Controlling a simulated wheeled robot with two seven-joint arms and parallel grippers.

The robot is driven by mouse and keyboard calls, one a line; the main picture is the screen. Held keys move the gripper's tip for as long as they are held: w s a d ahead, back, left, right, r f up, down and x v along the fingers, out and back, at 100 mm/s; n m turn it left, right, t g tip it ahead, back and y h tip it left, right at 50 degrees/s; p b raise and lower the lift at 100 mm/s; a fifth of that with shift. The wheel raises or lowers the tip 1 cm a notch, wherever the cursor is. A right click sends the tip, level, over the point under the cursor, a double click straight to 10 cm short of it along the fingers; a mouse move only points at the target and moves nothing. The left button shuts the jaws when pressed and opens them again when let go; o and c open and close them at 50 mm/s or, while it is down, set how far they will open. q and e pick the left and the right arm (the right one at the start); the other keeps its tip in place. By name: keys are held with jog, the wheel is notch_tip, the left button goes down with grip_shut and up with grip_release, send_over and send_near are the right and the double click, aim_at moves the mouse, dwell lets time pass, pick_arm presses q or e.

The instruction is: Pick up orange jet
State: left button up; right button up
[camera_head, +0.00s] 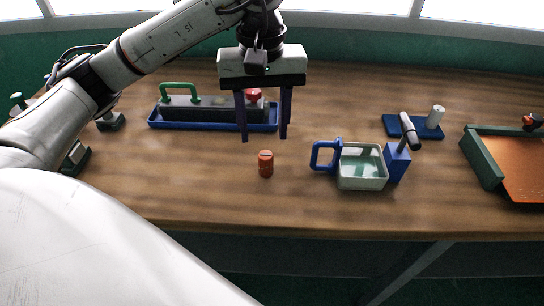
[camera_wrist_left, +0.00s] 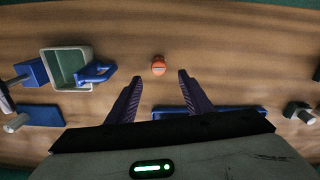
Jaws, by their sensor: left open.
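The orange jet (camera_head: 265,164) is a small orange-red cylinder standing on the wooden table, near the middle of the head view. It also shows in the left wrist view (camera_wrist_left: 158,66), above and between the fingertips. My left gripper (camera_head: 264,138) hangs above the table, fingers pointing down, open and empty. In the head view its fingers are above and slightly behind the jet, apart from it. In the left wrist view its two purple fingers (camera_wrist_left: 160,76) are spread wide. My right gripper is not in view.
A pale basin with a blue handle (camera_head: 362,184) stands right of the jet, beside a blue block with a black-and-white tool (camera_head: 397,160). A blue tray (camera_head: 160,124) lies behind the gripper. An orange tray with green walls (camera_head: 484,160) is far right. The table around the jet is clear.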

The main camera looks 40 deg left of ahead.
aim_at(265, 155)
pick_arm(q)
notch_tip(265, 155, down, 3)
jog(key=shift+s+r, duration=0.1)
jog(key=shift+s, duration=0.05)
notch_tip(265, 155, down, 6)
jog(key=shift+d+r+p, duration=0.1)
jog(key=shift+r+p, duration=0.1)
jog(key=shift+p, duration=0.15)
jog(key=shift+w+f, duration=0.2)
jog(key=shift+f, duration=0.1)
jog(key=c, duration=1.1)
notch_tip(265, 155, up, 9)
jog(key=shift+r, duration=0.1)
jog(key=w+d+r+p, duration=0.6)
jog(key=d+r, duration=0.2)
jog(key=w+d, duration=0.1)
jog(key=d, duration=0.1)
jog(key=w+d+f, duration=0.1)
jog(key=w+d, duration=0.1)
jog(key=d, duration=0.1)
jog(key=w+d+f, duration=0.1)
jog(key=w+d, duration=0.1)
jog(key=d, duration=0.1)
jog(key=shift+w+d+f, duration=0.15)
jog(key=shift+d+f, duration=0.1)
